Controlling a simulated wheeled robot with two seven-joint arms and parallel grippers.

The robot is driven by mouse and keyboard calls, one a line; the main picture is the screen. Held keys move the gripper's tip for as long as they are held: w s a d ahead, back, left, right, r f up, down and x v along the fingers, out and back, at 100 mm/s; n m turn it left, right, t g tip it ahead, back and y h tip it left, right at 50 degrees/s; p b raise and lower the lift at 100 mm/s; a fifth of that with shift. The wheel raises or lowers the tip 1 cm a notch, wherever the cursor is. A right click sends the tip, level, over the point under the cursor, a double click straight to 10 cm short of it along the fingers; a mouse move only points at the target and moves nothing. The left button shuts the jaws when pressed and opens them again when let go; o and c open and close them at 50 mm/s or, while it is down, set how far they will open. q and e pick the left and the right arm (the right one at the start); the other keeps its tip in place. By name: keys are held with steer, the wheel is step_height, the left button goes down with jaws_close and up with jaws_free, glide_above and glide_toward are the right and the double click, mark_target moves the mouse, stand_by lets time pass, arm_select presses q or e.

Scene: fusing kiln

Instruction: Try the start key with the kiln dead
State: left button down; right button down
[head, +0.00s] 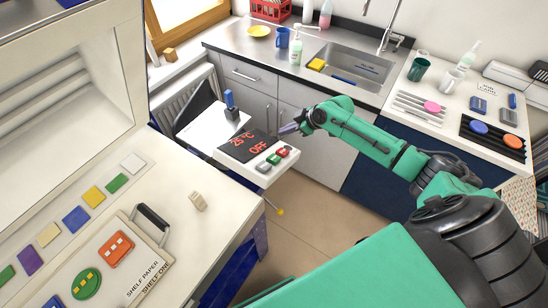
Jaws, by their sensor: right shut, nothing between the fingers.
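The control panel (231,160) is a white box with a dark display (250,145) that reads 25 °C and OFF in red. A row of small keys runs along its front edge, with a green key (273,159) in the middle and a red key (282,151) at the right end. The markings on the keys are too small to read. My right gripper (286,129) is shut and empty, just beyond the panel's far right corner, apart from the keys. The kiln (60,70) stands at the left. My left gripper is not in view.
A pale bench (190,245) at the left holds coloured glass pieces and a shelf-paper board (150,262). A yellow-ended handle (281,212) sticks out below the panel. A blue-topped item (229,99) stands behind the panel. A sink counter (235,47) runs behind; floor is open below the panel.

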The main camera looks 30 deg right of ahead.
mark_target(280, 157)
steer(key=a+f, duration=0.1)
steer(key=f, duration=0.1)
steer(key=s+a+f+b, duration=0.1)
steer(key=f, duration=0.1)
steer(key=f+b, duration=0.1)
steer(key=f, duration=0.2)
steer(key=shift+s+a, duration=0.3)
steer(key=shift+a, duration=0.1)
steer(key=shift+b, duration=0.3)
stand_by(1.2)
steer(key=shift+s+a+f, duration=0.1)
steer(key=shift+a+f, duration=0.05)
steer(key=shift+f, duration=0.15)
steer(key=shift+s+a+f+b, duration=0.2)
steer(key=shift+f+b, duration=0.15)
steer(key=shift+f, duration=0.2)
stand_by(0.5)
steer(key=shift+r, duration=0.1)
steer(key=shift+w+d+r+p, duration=0.15)
steer(key=shift+d+r+p, duration=0.05)
steer(key=shift+r, duration=0.2)
steer(key=shift+w+d+r+p, duration=0.15)
steer(key=shift+r, duration=0.25)
steer(key=r, duration=0.1)
steer(key=d+r+p, duration=0.1)
steer(key=r, duration=0.1)
steer(key=w+d+r, duration=0.1)
steer(key=shift+r+p, duration=0.3)
steer(key=shift+p, duration=0.1)
